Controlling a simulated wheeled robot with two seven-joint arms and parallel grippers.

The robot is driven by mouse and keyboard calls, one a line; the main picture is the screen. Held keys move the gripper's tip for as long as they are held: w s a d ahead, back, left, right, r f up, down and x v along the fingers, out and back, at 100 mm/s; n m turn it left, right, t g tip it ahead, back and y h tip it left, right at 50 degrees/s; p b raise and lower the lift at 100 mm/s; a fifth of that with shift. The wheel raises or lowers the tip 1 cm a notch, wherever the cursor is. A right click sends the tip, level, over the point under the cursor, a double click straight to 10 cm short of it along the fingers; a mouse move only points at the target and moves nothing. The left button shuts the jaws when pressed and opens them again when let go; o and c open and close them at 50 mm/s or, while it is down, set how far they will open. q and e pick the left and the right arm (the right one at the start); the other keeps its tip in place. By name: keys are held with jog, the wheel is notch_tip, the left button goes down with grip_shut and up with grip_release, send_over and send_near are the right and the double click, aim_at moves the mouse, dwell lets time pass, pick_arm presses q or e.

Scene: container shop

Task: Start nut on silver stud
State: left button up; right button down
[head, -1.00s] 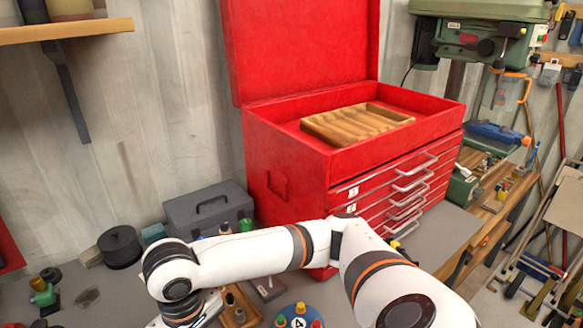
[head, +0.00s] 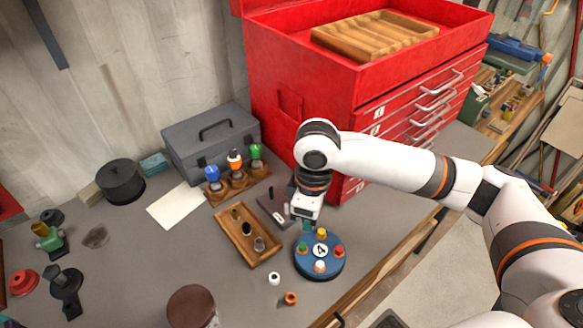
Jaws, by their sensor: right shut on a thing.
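My right gripper (head: 306,222) points down at the back left edge of a round blue base (head: 302,274). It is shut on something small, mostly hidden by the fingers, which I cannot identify. The base has a white disc marked 4 and several coloured pegs or caps. A wooden tray (head: 275,259) left of the gripper holds upright stud-like pieces; the front one (head: 259,244) looks greyish, but I cannot tell whether it is the silver stud. My left gripper is out of view.
A dark plate with pins (head: 270,208) lies beside the gripper. Behind stand blue, orange and green-topped bottles (head: 235,160), a grey toolbox (head: 190,150) and a red tool chest (head: 330,90). A brown round container (head: 191,303) stands at the front.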

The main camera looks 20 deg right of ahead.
jog(key=w+a+r+n+p, duration=0.15)
jog(key=w+n, duration=0.25)
jog(key=n, duration=0.4)
pick_arm(q)
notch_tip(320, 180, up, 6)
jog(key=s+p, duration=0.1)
jog(key=p, duration=0.3)
pick_arm(e)
jog(key=r+n, duration=0.2)
jog(key=n, duration=0.9)
send_over(286, 204)
jog(key=shift+w+f, duration=0.1)
jog(key=shift+f, duration=0.1)
jog(key=shift+n, duration=0.3)
notch_tip(286, 204, down, 4)
jog(key=b, duration=0.5)
jog(key=shift+f, duration=0.15)
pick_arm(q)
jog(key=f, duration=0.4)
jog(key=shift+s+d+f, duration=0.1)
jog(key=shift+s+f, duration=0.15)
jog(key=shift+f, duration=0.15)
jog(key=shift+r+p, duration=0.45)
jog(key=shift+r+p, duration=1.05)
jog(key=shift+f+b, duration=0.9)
pick_arm(e)
jog(key=shift+f, duration=2.2)
